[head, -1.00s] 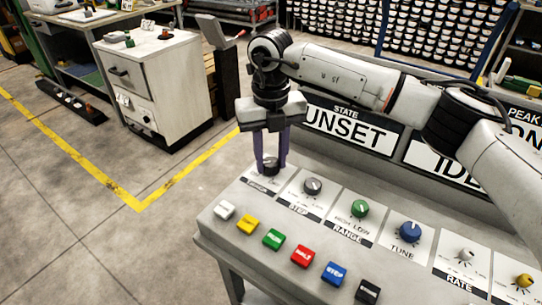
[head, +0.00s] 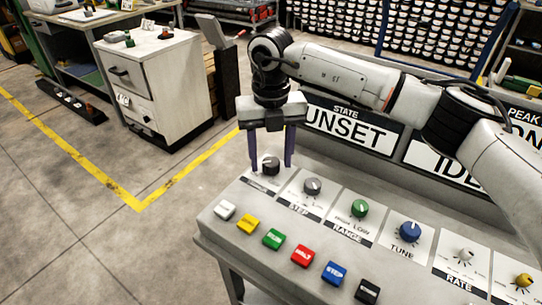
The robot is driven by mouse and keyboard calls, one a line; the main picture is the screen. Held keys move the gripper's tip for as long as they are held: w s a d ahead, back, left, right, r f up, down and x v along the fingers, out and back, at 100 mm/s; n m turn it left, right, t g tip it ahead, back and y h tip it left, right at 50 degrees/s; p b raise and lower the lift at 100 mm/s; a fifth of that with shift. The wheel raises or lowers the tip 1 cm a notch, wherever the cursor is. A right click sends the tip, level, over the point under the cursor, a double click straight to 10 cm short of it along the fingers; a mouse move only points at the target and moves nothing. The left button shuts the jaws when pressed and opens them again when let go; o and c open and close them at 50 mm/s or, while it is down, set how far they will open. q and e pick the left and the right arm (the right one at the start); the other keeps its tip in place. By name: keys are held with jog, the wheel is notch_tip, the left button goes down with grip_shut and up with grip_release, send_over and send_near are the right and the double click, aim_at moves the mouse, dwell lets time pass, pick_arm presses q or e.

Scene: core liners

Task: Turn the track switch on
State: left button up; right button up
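A dark knob (head: 270,167) stands at the left end of the grey console's back row. The label below it is too small to read, and no label that I can read says "track". My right gripper (head: 271,163) points down over this knob. Its two dark purple fingers are spread apart, one to each side of the knob, with gaps between them and it. The gripper is open and holds nothing. My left gripper is not in view.
The console (head: 215,236) carries more knobs to the right: grey (head: 312,186), green (head: 359,208) and blue (head: 410,231). Coloured buttons, including a red one (head: 303,255), line its front. Signs (head: 350,126) stand behind. A white cabinet (head: 165,85) stands far left.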

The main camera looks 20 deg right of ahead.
aim_at(271, 162)
notch_tip(271, 162, up, 10)
jog(key=shift+r, duration=0.15)
dwell(0.5)
jog(key=shift+s, duration=0.1)
